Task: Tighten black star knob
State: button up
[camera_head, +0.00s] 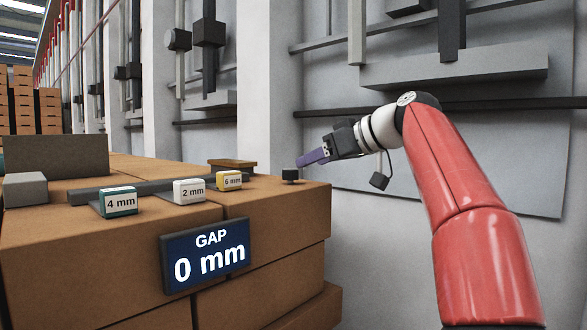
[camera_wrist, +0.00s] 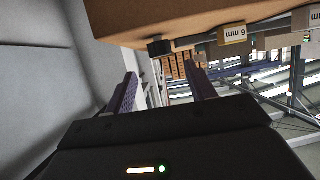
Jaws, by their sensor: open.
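A sign (camera_head: 207,256) on the block's front reads "GAP 0 mm". Blocks marked 4 mm (camera_head: 119,202), 2 mm (camera_head: 189,191) and 6 mm (camera_head: 229,180) stand left of the knob, by a dark bar (camera_head: 84,194). A grey wall panel (camera_head: 470,165) rises behind my arm.

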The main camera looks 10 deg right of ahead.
aim_at(293, 170)
jog(key=x, duration=0.6)
jog(key=shift+w+a+f, duration=0.1)
jog(key=shift+a+f, duration=0.05)
jog(key=shift+a, duration=0.05)
jog(key=c, duration=1)
